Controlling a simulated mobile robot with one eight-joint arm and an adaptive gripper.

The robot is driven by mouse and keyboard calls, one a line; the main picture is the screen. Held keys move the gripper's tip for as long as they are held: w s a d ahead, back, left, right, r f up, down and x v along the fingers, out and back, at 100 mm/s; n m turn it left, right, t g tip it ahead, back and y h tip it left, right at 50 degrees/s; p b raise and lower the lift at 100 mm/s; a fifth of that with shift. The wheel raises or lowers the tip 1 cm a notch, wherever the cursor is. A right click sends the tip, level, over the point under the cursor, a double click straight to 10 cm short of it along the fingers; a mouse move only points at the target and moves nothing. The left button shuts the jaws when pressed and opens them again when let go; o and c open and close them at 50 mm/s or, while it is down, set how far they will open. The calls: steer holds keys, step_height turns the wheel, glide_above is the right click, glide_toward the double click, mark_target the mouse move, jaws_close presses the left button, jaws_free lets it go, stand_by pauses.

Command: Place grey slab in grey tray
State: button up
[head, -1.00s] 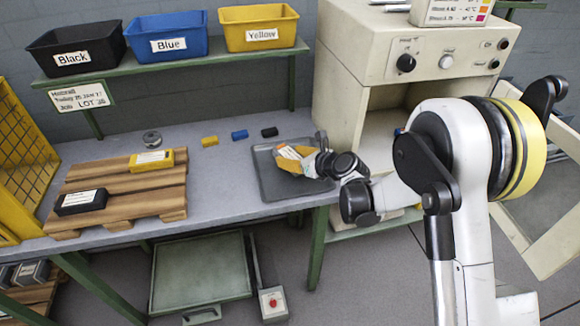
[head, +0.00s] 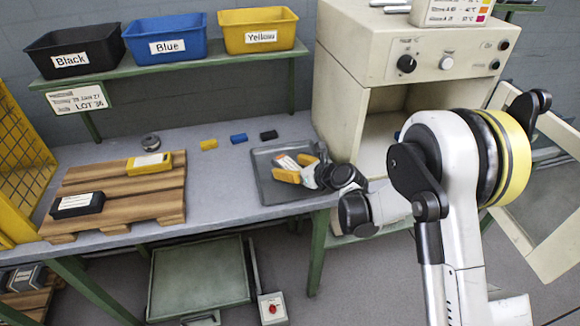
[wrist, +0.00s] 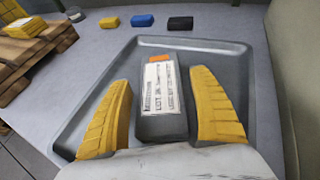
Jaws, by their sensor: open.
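The grey slab (wrist: 163,98) carries a white label and an orange mark. It lies inside the grey tray (wrist: 220,47), between my spread yellow fingers. In the wrist view, a gap shows on each side between slab and fingers. My gripper (wrist: 160,80) is open around it. In the head view, my gripper (head: 296,166) is low over the tray (head: 270,195) at the bench's right end. The slab (head: 286,162) is partly hidden there by the fingers.
Small yellow (head: 209,144), blue (head: 239,138) and black (head: 269,134) blocks lie behind the tray. A wooden pallet (head: 130,205) holds a yellow and a black slab at left. A beige oven (head: 350,80) stands close on the right. Labelled bins sit on the shelf.

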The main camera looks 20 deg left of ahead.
steer(key=p+v, duration=0.3)
steer(key=v, duration=0.9)
steer(key=shift+p, duration=0.3)
steer(key=shift+d+r, duration=0.2)
steer(key=shift+r, duration=0.05)
steer(key=s+d+r+n+h, duration=0.55)
steer(key=d+r+n, duration=0.6)
steer(key=d, duration=0.25)
steer(key=s+d+r+n+h, duration=0.3)
steer(key=s+d+n+h, duration=0.2)
steer(key=s+d+n, duration=0.8)
steer(key=s+d, duration=0.4)
steer(key=s, duration=0.2)
steer(key=shift+s+d, duration=0.2)
steer(key=shift+d, duration=0.05)
